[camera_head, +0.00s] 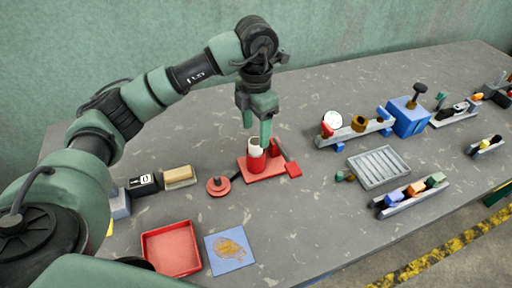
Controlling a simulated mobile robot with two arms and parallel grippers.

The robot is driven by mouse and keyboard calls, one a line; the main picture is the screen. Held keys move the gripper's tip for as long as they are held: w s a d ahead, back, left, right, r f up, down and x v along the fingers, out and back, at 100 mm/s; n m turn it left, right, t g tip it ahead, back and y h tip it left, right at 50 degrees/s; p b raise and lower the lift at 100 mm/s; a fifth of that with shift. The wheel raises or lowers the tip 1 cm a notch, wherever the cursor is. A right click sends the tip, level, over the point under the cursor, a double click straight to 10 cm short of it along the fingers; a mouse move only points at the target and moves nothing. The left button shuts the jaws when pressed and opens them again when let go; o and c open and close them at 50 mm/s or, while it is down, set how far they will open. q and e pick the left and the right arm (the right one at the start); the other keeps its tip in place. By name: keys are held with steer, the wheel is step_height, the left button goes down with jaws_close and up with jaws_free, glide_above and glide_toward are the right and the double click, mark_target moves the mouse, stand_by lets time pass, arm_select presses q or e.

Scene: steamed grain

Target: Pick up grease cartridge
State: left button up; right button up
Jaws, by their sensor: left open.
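A red and white upright cylinder (256,156), which looks like the grease cartridge, stands on a flat red base (268,180) near the middle of the grey table. My left gripper (257,136) points straight down over it, its green fingers apart. The fingertips are at the cylinder's upper part, one at its left and one in front or to its right. I cannot tell whether they touch it. My right gripper is not in view.
A red tray (171,268) and a blue mat (229,249) with a brown stain lie in front. A round red piece (218,186) lies left of the base. A grey slotted tray (378,167), a blue box (405,117) and racks stand at right.

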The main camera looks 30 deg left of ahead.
mark_target(256, 141)
arm_select(q)
steer(key=shift+s+f, duration=0.1)
steer(key=shift+f, duration=0.35)
steer(key=f, duration=0.1)
steer(key=f+p, duration=0.1)
steer(key=f, duration=0.1)
steer(key=f+p, duration=0.1)
steer(key=shift+w+a+f, duration=0.2)
steer(key=shift+w+f, duration=0.05)
steer(key=shift+w, duration=0.15)
steer(key=shift+f, duration=0.25)
jaws_close()
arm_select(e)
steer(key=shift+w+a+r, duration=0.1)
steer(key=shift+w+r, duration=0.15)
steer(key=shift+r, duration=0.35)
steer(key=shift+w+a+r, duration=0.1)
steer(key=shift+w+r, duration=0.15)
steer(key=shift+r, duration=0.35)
